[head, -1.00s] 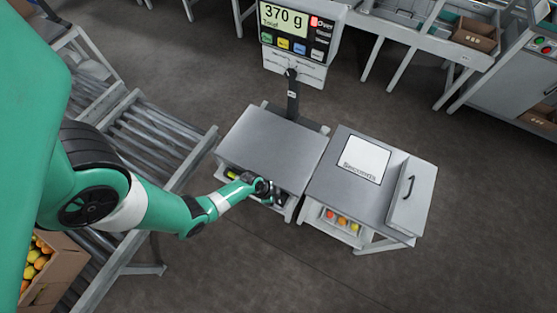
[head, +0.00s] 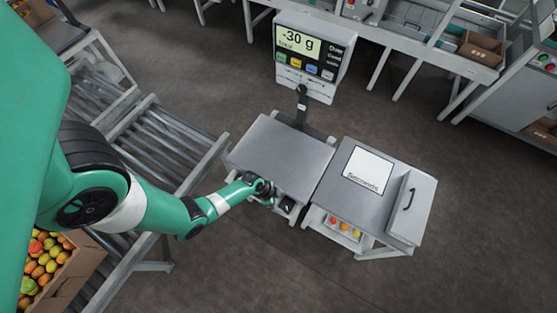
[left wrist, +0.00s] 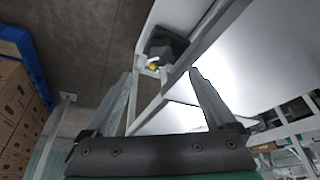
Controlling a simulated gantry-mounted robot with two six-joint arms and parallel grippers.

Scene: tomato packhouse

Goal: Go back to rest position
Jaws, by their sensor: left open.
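My left arm reaches in from the left of the head view. Its gripper (head: 266,192) is at the front edge of the steel scale table (head: 275,150), low by the shelf under the top. In the left wrist view the two fingers (left wrist: 165,85) stand wide apart with nothing between them. The scale display (head: 312,45) reads -30 g, and the steel top is bare. My right gripper is not in view.
Right of the scale stands a cabinet with a "Seconds" sign (head: 367,169) and a handled panel (head: 412,207); a few tomatoes (head: 344,227) show beneath. At left are a roller conveyor (head: 165,140) and a fruit box (head: 75,275). Open floor lies in front.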

